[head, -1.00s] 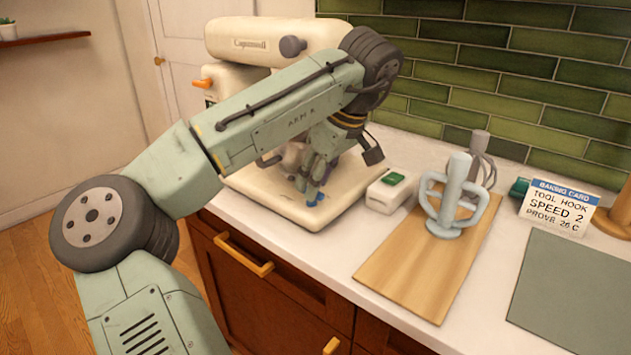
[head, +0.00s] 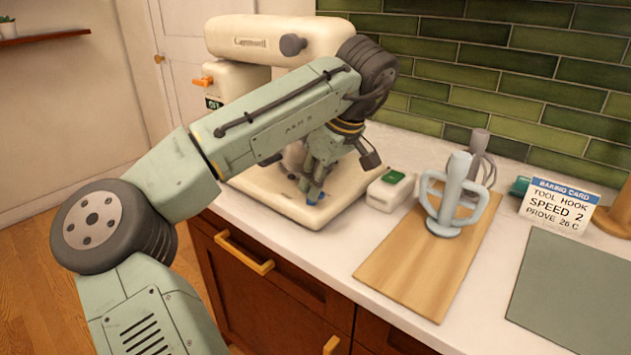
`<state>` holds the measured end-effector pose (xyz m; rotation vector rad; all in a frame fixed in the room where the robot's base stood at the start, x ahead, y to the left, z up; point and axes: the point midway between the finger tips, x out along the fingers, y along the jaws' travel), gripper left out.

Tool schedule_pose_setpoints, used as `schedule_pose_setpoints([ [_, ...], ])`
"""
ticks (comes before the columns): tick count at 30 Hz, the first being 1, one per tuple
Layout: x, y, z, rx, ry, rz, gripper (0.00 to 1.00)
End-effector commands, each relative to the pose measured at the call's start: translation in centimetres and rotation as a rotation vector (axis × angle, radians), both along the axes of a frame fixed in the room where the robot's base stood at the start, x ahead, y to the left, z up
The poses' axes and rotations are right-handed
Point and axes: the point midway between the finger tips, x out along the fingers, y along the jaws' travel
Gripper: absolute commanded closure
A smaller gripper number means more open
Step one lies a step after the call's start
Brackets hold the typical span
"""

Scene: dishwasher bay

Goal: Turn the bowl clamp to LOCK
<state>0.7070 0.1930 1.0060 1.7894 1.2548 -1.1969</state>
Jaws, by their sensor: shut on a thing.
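The cream stand mixer (head: 255,42) stands on the counter at the back left, with its pale base plate (head: 285,208) under my arm. My arm and fingers hide most of the clamp, and I cannot read any LOCK mark. No bowl can be made out behind the arm.
A white box with a green top (head: 391,190) stands right of the base plate. A wooden board (head: 425,265) holds a pale blue beater (head: 456,200) and a grey tool (head: 480,155).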

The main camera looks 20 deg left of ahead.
Motion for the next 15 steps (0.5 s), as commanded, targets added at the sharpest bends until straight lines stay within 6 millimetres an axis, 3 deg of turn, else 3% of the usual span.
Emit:
schedule_pose_setpoints([
  [15, -0.10, 0.01, 0.01, -0.001, 0.000, -0.054, 1.00],
])
